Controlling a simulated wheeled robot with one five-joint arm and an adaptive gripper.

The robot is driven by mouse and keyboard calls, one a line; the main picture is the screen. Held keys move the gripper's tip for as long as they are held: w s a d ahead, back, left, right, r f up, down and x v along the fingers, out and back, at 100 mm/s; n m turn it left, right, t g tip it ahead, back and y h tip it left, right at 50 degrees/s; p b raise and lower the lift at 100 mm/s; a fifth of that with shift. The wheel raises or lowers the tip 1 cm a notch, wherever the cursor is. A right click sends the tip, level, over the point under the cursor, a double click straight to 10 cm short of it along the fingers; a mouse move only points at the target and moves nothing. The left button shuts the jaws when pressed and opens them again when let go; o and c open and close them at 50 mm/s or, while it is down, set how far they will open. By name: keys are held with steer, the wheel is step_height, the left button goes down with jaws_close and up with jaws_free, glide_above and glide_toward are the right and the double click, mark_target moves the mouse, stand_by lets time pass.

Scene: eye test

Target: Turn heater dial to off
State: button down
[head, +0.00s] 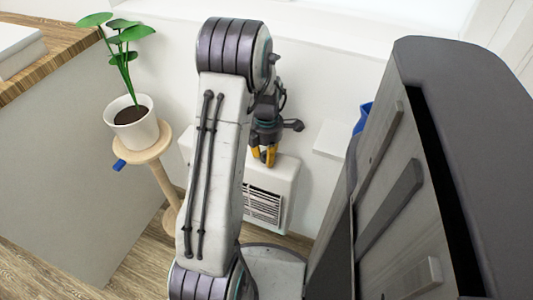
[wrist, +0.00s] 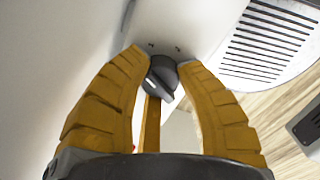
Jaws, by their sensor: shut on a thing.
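The white heater (head: 266,190) is low against the wall in the head view, partly hidden behind my arm. Its slatted grille shows in the wrist view (wrist: 268,40). The heater dial (wrist: 162,78) is a dark grey round knob with a light line on it, on the heater's white face. My gripper (head: 264,157) points down at the heater's top, and its yellow fingers also show in the wrist view (wrist: 163,66). The fingertips are on either side of the dial, shut on it. The dial is hidden in the head view.
A potted plant (head: 133,128) stands on a round wooden stand (head: 152,148) left of my arm. A grey cabinet (head: 75,150) with a wooden top is at the far left. A small white shelf (head: 331,139) is on the wall right of my gripper.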

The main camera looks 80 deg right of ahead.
mark_target(266, 152)
steer(key=c, duration=2)
jaws_free()
steer(key=shift+f, duration=0.1)
steer(key=o, duration=1.2)
step_height(266, 152, up, 12)
steer(key=shift+r, duration=0.1)
steer(key=shift+o, duration=0.3)
